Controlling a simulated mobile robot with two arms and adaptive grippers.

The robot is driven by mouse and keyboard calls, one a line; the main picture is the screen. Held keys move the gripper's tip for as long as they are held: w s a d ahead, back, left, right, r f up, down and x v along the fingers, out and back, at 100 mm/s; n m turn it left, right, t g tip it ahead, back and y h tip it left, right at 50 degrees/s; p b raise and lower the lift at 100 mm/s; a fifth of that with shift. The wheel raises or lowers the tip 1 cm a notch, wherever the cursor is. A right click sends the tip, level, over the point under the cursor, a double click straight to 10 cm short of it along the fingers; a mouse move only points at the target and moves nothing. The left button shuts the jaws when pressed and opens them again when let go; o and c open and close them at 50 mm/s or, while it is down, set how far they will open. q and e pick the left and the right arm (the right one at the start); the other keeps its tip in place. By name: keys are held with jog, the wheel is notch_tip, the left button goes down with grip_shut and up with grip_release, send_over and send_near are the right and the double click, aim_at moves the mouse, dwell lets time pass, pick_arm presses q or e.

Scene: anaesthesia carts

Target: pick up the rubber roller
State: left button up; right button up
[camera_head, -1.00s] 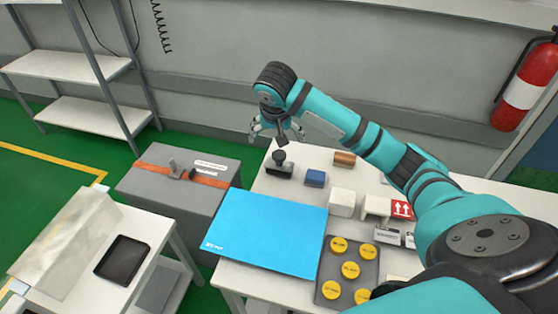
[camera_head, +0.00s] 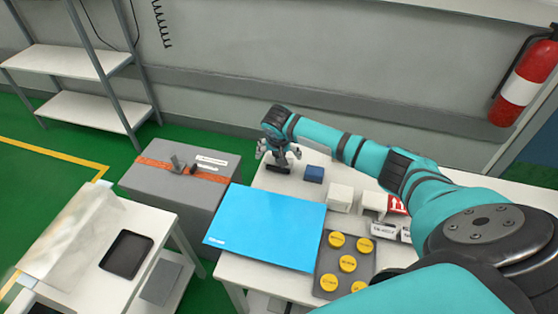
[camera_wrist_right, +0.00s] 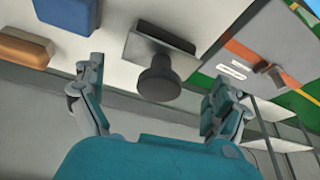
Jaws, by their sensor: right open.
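A dark piece with a round black knob on a grey block base, which I take to be the rubber roller (camera_head: 278,170), stands on the white table (camera_head: 262,184) near its far left corner. In the right wrist view it (camera_wrist_right: 158,82) shows knob towards me, between the fingers. My right gripper (camera_head: 278,156) is open and above it, one finger to each side in the head view; the right wrist view also shows the open fingers (camera_wrist_right: 158,72) with a gap around the knob. I cannot tell contact. My left gripper is not in view.
A blue block (camera_head: 314,173) sits close on the right, with a brown block (camera_wrist_right: 22,48) beyond it. White blocks (camera_head: 341,197), a blue sheet (camera_head: 265,228) and a tray of yellow discs (camera_head: 329,262) are nearer. A grey case (camera_head: 170,205) stands left.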

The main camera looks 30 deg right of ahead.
jog(key=shift+x, duration=1)
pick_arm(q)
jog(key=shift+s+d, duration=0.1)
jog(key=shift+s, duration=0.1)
pick_arm(e)
jog(key=shift+c, duration=1.4)
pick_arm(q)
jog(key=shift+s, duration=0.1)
pick_arm(e)
jog(key=c, duration=0.9)
jog(key=shift+r, duration=0.1)
jog(key=shift+w+r, duration=0.1)
jog(key=shift+r, duration=0.85)
grip_shut()
pick_arm(q)
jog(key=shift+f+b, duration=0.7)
jog(key=shift+b, duration=0.05)
pick_arm(e)
notch_tip(320, 180, up, 8)
